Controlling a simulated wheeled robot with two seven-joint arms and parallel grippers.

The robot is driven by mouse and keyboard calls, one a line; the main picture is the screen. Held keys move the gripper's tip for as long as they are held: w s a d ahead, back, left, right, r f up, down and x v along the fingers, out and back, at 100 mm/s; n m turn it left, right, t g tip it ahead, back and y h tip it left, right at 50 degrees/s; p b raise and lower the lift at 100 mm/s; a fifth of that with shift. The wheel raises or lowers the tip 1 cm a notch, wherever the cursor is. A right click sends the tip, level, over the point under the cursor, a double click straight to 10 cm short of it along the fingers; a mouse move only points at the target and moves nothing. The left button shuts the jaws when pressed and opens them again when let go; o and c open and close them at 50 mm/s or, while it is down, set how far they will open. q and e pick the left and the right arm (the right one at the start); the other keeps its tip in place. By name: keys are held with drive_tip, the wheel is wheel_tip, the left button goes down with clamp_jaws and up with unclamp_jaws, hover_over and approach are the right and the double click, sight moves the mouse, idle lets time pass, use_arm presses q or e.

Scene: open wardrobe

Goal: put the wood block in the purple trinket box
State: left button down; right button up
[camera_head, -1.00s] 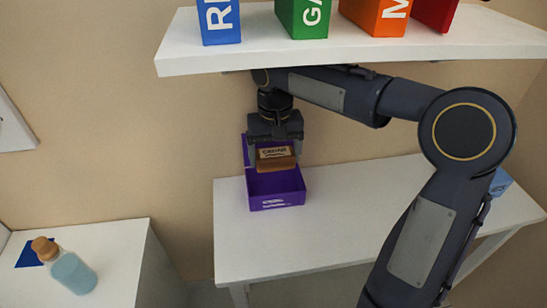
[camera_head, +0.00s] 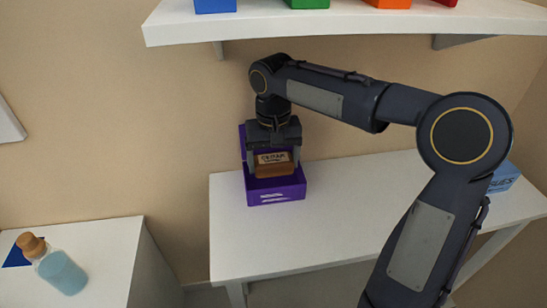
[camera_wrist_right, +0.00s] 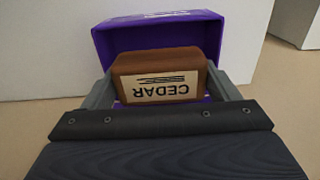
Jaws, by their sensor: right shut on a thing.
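The wood block (camera_head: 274,165) is brown with a pale label. In the right wrist view the label on the block (camera_wrist_right: 160,75) reads CEDAR, upside down. My right gripper (camera_head: 273,160) is shut on the block, with one finger on each side. The purple trinket box (camera_head: 277,193) stands open on the white table, its raised back behind the gripper. In the head view the block is at the box's opening, its lower part close to the front wall. I cannot tell whether it touches the box floor. The box also shows in the right wrist view (camera_wrist_right: 160,28). My left gripper is not in view.
A white shelf (camera_head: 330,27) with several coloured boxes hangs above my right arm. The white table (camera_head: 250,245) is clear in front of the box. A blue box (camera_head: 503,177) sits at its right end.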

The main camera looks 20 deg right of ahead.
idle(0.4)
drive_tip(key=o, duration=0.9)
drive_tip(key=shift+r, duration=0.1)
